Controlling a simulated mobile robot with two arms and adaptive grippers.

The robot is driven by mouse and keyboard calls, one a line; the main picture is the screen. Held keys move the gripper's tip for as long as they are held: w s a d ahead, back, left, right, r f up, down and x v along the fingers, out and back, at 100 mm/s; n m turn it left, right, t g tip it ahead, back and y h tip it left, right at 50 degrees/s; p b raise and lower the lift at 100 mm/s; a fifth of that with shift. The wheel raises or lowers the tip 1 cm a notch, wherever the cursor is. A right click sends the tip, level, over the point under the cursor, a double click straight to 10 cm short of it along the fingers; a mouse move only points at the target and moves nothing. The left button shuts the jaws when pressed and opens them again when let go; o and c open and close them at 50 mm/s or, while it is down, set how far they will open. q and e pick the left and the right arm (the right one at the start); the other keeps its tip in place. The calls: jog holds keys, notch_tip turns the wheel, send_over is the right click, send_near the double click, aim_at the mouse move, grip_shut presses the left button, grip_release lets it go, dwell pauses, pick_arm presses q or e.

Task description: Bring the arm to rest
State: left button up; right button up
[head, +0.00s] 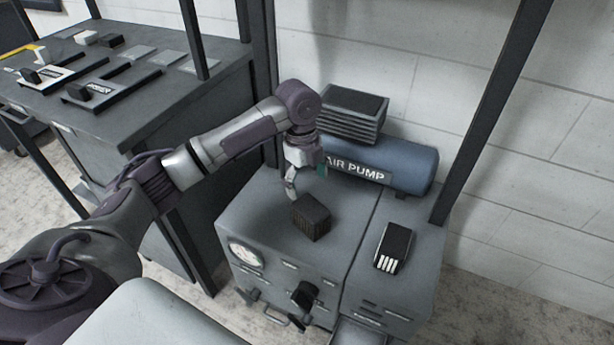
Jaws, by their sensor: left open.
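My left arm reaches in from the lower left, stretched out toward the grey cabinet (260,215). My left gripper (293,196) is open and points down over the cabinet top, just left of a small dark ribbed block (311,217). The block stands on the cabinet top; no grip on it shows, and I cannot tell whether a finger touches it. The far finger is partly hidden. My right gripper is not in view.
A blue air pump (400,166) with a ribbed black unit (352,113) stands behind my gripper. A black device with white keys (393,247) sits to the right. Dark posts (490,105) frame the cabinet. A dark workbench (150,95) with brackets stands at left.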

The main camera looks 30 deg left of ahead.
pick_arm(q)
jog(key=shift+r, duration=0.3)
